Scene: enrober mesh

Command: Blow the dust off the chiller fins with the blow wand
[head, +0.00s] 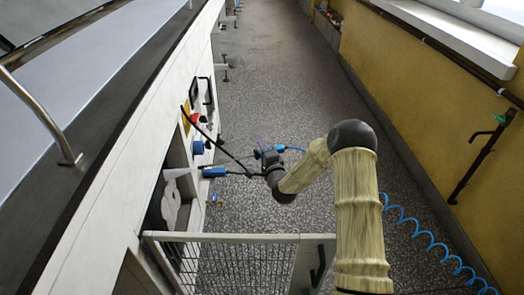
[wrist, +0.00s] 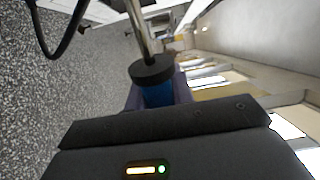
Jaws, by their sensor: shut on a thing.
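My gripper (head: 252,172) is left of my forearm in the head view, pointing at the open side of the machine. In the wrist view my gripper (wrist: 157,104) is shut around the blue body of the blow wand (wrist: 158,92). The wand has a black collar, and its metal tube runs forward, away from my gripper. In the head view a blue piece lies just left of my gripper, with a pale tapering shape towards the opening. The chiller fins and any dust on them are not clearly made out. A pale rounded part shows inside the opening.
The white machine (head: 118,165) runs along the left, with knobs and black handles. A barred grille panel (head: 240,258) stands out from it, below my gripper. A coiled blue hose (head: 425,238) hangs at right, before the yellow wall (head: 440,85). The grey floor (head: 275,65) beyond is clear.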

